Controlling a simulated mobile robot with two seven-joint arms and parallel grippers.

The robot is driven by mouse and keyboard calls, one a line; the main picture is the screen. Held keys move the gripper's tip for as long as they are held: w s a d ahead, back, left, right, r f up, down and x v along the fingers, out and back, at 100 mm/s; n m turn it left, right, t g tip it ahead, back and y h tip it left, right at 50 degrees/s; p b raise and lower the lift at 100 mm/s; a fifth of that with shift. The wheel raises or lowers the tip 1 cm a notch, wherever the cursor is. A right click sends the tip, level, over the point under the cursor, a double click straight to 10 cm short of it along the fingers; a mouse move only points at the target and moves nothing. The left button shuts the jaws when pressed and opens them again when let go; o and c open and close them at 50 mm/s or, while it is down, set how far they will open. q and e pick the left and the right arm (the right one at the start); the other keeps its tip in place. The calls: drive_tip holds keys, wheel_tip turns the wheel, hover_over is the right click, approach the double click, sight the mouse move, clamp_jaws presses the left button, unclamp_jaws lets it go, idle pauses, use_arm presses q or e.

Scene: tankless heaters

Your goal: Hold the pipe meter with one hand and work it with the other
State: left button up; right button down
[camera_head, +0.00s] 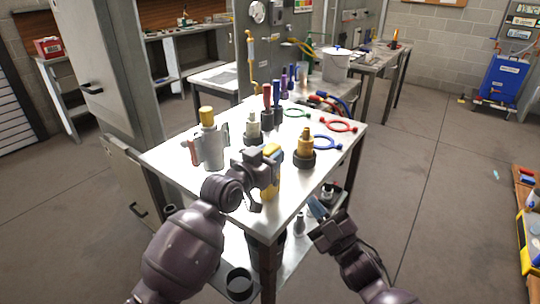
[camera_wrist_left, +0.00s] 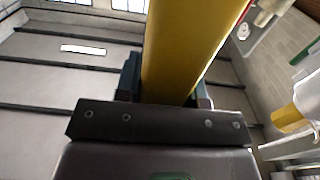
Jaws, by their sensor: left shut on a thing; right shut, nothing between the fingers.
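A yellow tool (camera_head: 271,188), which I take to be the pipe meter, is upright at the near part of the table. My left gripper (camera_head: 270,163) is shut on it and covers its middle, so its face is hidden. In the left wrist view the yellow body (camera_wrist_left: 185,50) stands between the fingers and runs out of the top of the picture. My right gripper (camera_head: 319,212) is shut and empty. It is apart from the yellow tool, to the right and lower in the picture, by the table's right front edge.
Several upright screwdriver-like tools stand behind. A grey cabinet is at left.

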sight(280, 171)
drive_tip(key=shift+w+a+f+m+t+h, duration=0.1)
drive_tip(key=shift+w+a+m+t+h, duration=0.25)
drive_tip(key=shift+w+a+m+h, duration=1.15)
drive_tip(key=shift+w+a+f+m+t+y, duration=0.1)
drive_tip(key=shift+w+a+m+t, duration=0.45)
drive_tip(key=shift+m, duration=1.95)
drive_tip(key=shift+w+a+f+m+t+h, duration=0.1)
drive_tip(key=shift+w+a+m+h, duration=0.6)
drive_tip(key=shift+w+m, duration=0.95)
drive_tip(key=shift+s+m, duration=0.25)
drive_tip(key=shift+m, duration=0.1)
drive_tip(key=shift+w+a, duration=0.2)
drive_tip(key=shift+a, duration=0.1)
drive_tip(key=shift+s+d, duration=0.3)
drive_tip(key=shift+d, duration=0.15)
drive_tip(key=shift+d, duration=0.1)
